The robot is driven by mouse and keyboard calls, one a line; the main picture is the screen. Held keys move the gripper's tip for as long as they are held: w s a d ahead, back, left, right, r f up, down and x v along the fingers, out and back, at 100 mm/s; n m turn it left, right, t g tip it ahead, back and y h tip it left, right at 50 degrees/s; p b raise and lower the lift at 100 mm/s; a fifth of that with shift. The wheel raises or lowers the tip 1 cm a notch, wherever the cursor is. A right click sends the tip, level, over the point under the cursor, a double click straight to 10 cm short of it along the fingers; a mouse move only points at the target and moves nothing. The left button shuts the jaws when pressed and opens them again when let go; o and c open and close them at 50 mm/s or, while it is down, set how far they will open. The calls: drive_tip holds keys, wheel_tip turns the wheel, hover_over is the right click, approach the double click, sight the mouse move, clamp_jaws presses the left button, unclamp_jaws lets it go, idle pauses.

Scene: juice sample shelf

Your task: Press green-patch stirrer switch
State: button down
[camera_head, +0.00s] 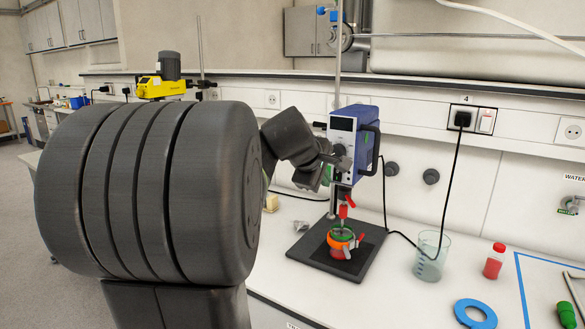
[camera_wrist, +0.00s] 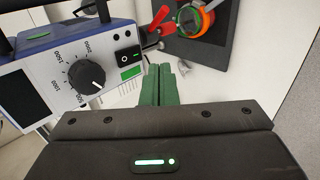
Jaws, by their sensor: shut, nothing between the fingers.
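The stirrer (camera_head: 355,135) is a blue and white box on a vertical stand rod at the back of the bench. In the wrist view its front panel (camera_wrist: 45,60) shows a large black dial, a black rocker switch (camera_wrist: 127,57) and a green patch (camera_wrist: 131,73) just below the switch. My gripper (camera_wrist: 166,68) is shut, its green fingers together with nothing between them. The fingertips appear just right of the switch and patch in the wrist view; I cannot tell whether they touch the panel. In the head view my gripper (camera_head: 328,174) is in front of the stirrer's lower front.
Below the stirrer, an orange-red clamped vessel (camera_head: 341,250) stands on a dark base plate (camera_head: 315,252). A glass beaker (camera_head: 431,262), a red-filled bottle (camera_head: 494,262) and a blue ring (camera_head: 475,312) are to the right. A black power cord runs to the wall socket (camera_head: 463,119).

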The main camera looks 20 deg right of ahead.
sight(337, 177)
drive_tip(key=shift+w+d+f+p, duration=0.2)
drive_tip(key=shift+w+d+f, duration=0.05)
drive_tip(key=shift+w+d, duration=0.35)
drive_tip(key=shift+w+d+f+p, duration=0.15)
drive_tip(key=shift+w+d+f, duration=0.15)
drive_tip(key=shift+w+d, duration=0.35)
drive_tip(key=shift+w+d+f+p, duration=0.25)
drive_tip(key=shift+w+d, duration=0.2)
drive_tip(key=shift+d, duration=0.25)
drive_tip(key=shift+w+d+f, duration=0.1)
drive_tip(key=shift+d, duration=0.05)
drive_tip(key=shift+r+p, duration=0.8)
drive_tip(key=shift+r, duration=0.15)
drive_tip(key=shift+f, duration=0.1)
